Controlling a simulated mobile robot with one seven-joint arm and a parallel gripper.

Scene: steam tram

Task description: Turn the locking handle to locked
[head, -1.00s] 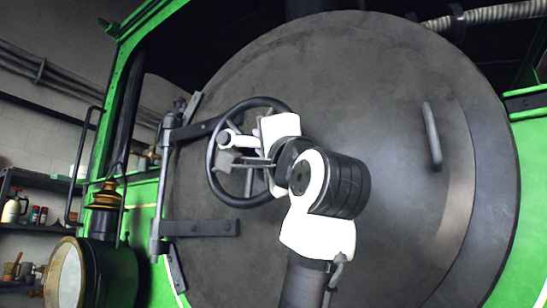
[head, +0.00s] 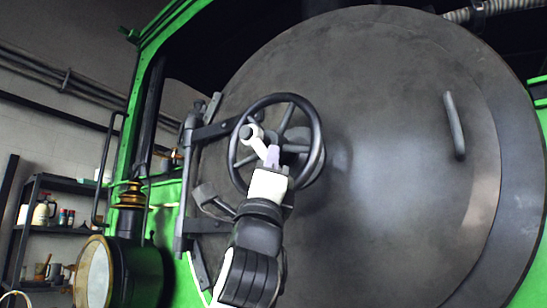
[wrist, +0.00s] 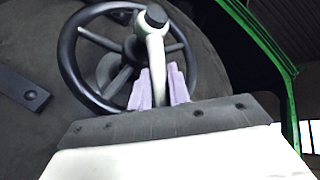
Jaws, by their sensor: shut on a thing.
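The locking handle (head: 260,147) is a pale lever with a round, dark-capped end, standing out in front of a black spoked handwheel (head: 318,150) on the round door (head: 400,150). In the head view it slants down and right from its round end. In the wrist view the handle (wrist: 155,45) runs down from its dark cap between two pale purple fingers. My gripper (head: 272,156) is shut on the lever's lower end, also in the wrist view (wrist: 159,88). The handle's mount behind the round end is hidden.
A hinge bar (head: 187,185) stands left of the wheel. A grab handle (head: 454,125) is on the door's right. A brass-topped lamp (head: 95,272) is at lower left, before a shelf (head: 60,231) of containers. The door's middle right is clear.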

